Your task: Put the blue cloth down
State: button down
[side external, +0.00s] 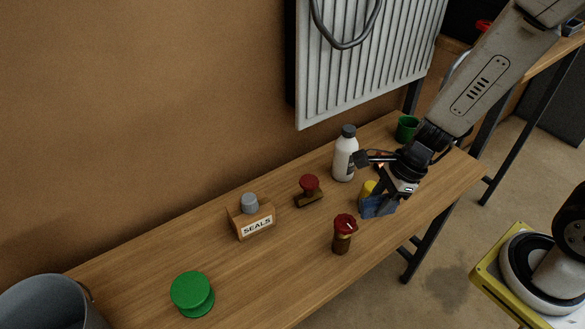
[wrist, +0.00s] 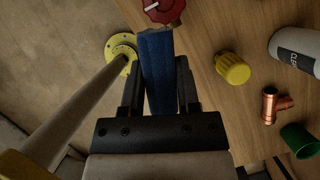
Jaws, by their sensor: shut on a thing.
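The blue cloth (side external: 376,207) is between the fingers of my gripper (side external: 386,193), at the right part of the wooden bench in the side external view. In the wrist view the blue cloth (wrist: 157,70) is a long strip running up between the two dark fingers of my gripper (wrist: 160,85), which is shut on it. The cloth's upper end reaches close to a red-handled valve (wrist: 164,10). I cannot tell whether the cloth touches the bench.
Near the gripper are a yellow cap (wrist: 233,68), a copper tee (wrist: 272,105), a white bottle (side external: 345,155) and a green cup (side external: 406,128). A brass valve with red handle (side external: 343,232) stands in front. Left are a SEALS box (side external: 252,223) and green discs (side external: 192,293).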

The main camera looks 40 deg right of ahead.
jog(key=s+d+m+t+h, duration=0.1)
jog(key=s+d+m, duration=0.3)
jog(key=d, duration=0.8)
jog(key=s+d+m+t+h, duration=0.1)
jog(key=s+d+m, duration=0.4)
jog(key=d, duration=0.7)
jog(key=shift+w+d, duration=0.1)
jog(key=shift+d, duration=0.05)
jog(key=w+d+f, duration=0.2)
jog(key=w, duration=0.1)
jog(key=w+d+f, duration=0.2)
jog(key=w+f, duration=0.1)
jog(key=w, duration=0.1)
jog(key=w+d+f, duration=0.2)
jog(key=w+f, duration=0.1)
jog(key=shift+w+d+f, duration=0.1)
jog(key=shift+w, duration=0.25)
jog(key=shift+w+d+f, duration=0.25)
jog(key=shift+w+f, duration=0.1)
jog(key=shift+f, duration=0.1)
